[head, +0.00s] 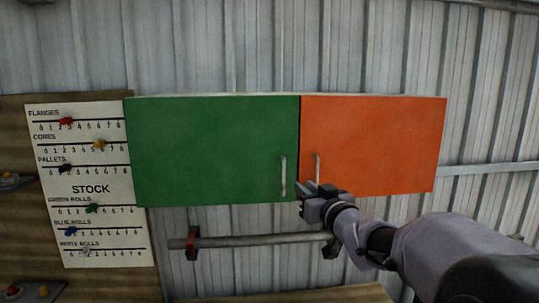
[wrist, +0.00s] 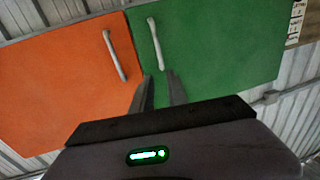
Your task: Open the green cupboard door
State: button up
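The green cupboard door (head: 215,150) is shut, on the left of the wall cupboard in the head view. Its upright metal handle (head: 283,175) sits near its lower right edge. In the wrist view the green door (wrist: 215,45) is on the right, with its handle (wrist: 155,42) just beyond the fingertips. My gripper (head: 303,190) is in front of the cupboard's lower part, near the seam between the doors and just right of the green door's handle. In the wrist view the two fingers of my gripper (wrist: 158,84) stand apart with nothing between them.
The orange door (head: 375,145) is shut beside the green one, its handle (head: 317,168) close to my gripper. A stock board (head: 90,188) with coloured markers hangs at the left. A metal rail (head: 255,240) runs below the cupboard.

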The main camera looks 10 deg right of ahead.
aim_at(284, 171)
jog(key=w+a+p, duration=0.1)
jog(key=w, duration=0.4)
jog(key=w+a+p, duration=0.1)
jog(key=w, duration=0.3)
jog(key=w+a+p, duration=0.1)
jog(key=w, duration=0.4)
jog(key=shift+w+p, duration=0.3)
jog(key=shift+p, duration=0.1)
jog(key=shift+w+a+f, duration=0.1)
jog(key=shift+w+f, duration=0.05)
jog(key=shift+w, duration=0.3)
jog(key=shift+s, duration=0.1)
jog(key=shift+s, duration=0.1)
grip_shut()
